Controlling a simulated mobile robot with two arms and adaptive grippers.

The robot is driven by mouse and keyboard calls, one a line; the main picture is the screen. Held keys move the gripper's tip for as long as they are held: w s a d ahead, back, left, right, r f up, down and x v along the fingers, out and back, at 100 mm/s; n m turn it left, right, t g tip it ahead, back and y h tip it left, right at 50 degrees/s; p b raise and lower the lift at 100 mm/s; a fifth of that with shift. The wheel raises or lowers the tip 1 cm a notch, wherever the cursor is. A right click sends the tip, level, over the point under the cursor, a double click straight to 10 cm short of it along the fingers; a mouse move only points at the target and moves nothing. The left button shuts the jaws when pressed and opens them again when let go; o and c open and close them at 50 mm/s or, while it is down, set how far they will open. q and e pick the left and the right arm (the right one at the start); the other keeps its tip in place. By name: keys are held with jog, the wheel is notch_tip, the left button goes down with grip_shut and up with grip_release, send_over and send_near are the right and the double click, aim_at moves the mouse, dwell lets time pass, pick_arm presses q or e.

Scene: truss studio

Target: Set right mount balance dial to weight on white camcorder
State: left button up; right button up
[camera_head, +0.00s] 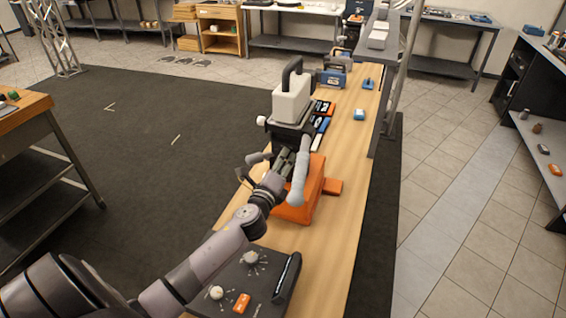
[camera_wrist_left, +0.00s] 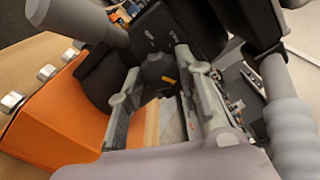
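The white camcorder (camera_head: 291,99) with a black top handle sits on a dark mount (camera_head: 287,132) with grey pan handles, above an orange block (camera_head: 302,203) on the wooden bench. My left gripper (camera_head: 280,166) is at the near side of the mount, partly hidden by a grey handle. In the left wrist view its two fingers (camera_wrist_left: 162,103) are apart with nothing clasped between them. A round dark dial (camera_wrist_left: 157,71) with an orange mark shows just beyond the fingertips, roughly between them. Whether the fingers touch it cannot be told. My right gripper is not in view.
A dark panel (camera_head: 233,285) with white knobs and an orange piece lies at the bench's near end. Flat devices (camera_head: 320,124) and a blue camcorder (camera_head: 332,77) stand farther along the bench (camera_head: 345,160). A grey handle (camera_wrist_left: 290,120) flanks the gripper closely.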

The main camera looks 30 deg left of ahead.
pick_arm(q)
jog(key=shift+o, duration=0.4)
jog(key=v, duration=1.2)
